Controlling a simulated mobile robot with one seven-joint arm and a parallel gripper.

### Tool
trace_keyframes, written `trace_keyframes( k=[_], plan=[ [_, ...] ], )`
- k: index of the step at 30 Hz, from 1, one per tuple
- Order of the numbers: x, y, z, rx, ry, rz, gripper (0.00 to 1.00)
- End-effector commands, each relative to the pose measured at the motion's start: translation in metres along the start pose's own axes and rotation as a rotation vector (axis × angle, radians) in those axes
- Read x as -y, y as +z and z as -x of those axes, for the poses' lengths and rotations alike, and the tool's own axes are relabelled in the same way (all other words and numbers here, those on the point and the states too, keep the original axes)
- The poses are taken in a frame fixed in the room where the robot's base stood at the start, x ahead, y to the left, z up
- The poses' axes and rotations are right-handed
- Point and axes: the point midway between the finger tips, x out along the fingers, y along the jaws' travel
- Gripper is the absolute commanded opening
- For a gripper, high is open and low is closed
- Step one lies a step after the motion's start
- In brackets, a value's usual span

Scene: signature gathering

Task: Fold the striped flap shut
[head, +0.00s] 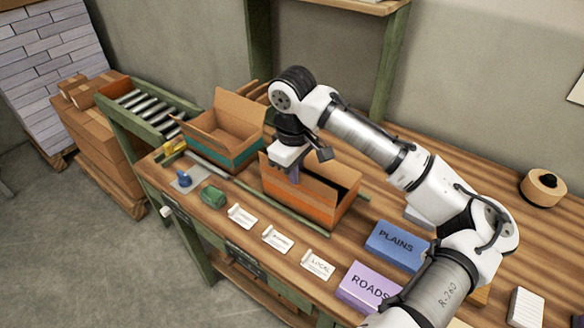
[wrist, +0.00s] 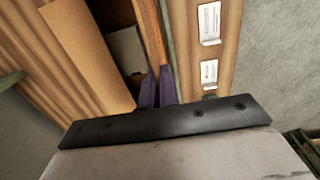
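An orange cardboard box (head: 300,200) with tan raised flaps stands on the wooden bench, partly open with a dark inside. No stripes can be made out on its flaps at this size. My gripper (head: 294,174) points down at the box's near left part, over its front edge. In the wrist view, the two purple fingers (wrist: 157,88) are close together at the end of a thin orange-brown panel (wrist: 149,35) of the box. Whether they pinch that panel is unclear. A wide tan flap (wrist: 88,55) lies left of the fingers, beside the dark opening.
Another open box (head: 230,155) with a teal band stands to the left, near a roller conveyor (head: 150,105). White cards (head: 277,238) lie along the front edge. Blue PLAINS (head: 397,243) and purple ROADS (head: 366,285) blocks sit to the right. A round wooden object (head: 543,187) is farther right.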

Motion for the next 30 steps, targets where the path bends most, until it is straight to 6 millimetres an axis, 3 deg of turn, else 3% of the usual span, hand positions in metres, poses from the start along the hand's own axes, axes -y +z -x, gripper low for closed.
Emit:
trace_keyframes(
  k=[30],
  plan=[
    [-0.047,0.000,-0.022,0.003,-0.918,-0.005,0.00]
  ],
)
